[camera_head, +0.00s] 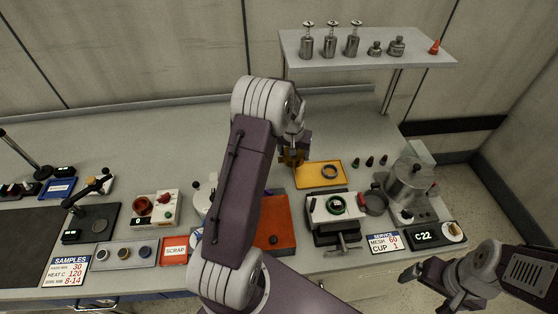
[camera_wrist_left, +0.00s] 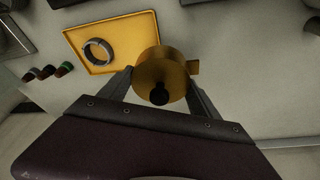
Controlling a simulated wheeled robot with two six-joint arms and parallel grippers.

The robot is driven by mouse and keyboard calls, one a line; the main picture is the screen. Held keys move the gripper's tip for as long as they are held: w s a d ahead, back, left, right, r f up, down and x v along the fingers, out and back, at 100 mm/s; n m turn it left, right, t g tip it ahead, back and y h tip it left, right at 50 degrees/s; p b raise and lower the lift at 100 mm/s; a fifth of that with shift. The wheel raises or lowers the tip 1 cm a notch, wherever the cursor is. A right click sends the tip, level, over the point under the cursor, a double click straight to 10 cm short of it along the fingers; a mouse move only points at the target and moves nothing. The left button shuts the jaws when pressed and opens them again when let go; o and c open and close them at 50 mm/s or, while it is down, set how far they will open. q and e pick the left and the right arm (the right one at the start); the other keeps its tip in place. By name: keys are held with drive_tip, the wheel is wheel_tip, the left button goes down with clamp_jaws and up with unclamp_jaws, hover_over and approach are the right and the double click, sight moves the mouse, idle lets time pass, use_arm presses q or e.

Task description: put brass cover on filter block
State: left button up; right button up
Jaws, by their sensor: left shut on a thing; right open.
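The brass cover (camera_wrist_left: 160,70) is a round brass piece with a black knob and a side tab. My left gripper (camera_wrist_left: 161,90) is shut on it in the left wrist view. In the head view the brass cover (camera_head: 291,157) shows partly behind my left arm, at the left edge of the yellow tray. The filter block (camera_head: 319,209) appears to be the pale block with a green ring on top, held in a dark vise in front of the tray. My right gripper (camera_head: 438,285) is open and empty, off the bench's front right.
The yellow tray (camera_head: 306,181) holds a dark ring (camera_head: 330,171). An orange mat (camera_head: 281,240) lies left of the vise. A metal pot (camera_head: 407,183) stands to the right. The bench behind the tray is clear.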

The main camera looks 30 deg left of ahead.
sight(300, 152)
use_arm(q)
drive_tip(key=shift+w+d+r, duration=0.7)
drive_tip(key=shift+d+r, duration=0.05)
drive_tip(key=shift+d, duration=0.2)
drive_tip(key=shift+r+p, duration=1.35)
drive_tip(key=shift+r, duration=0.25)
drive_tip(key=shift+f, duration=0.1)
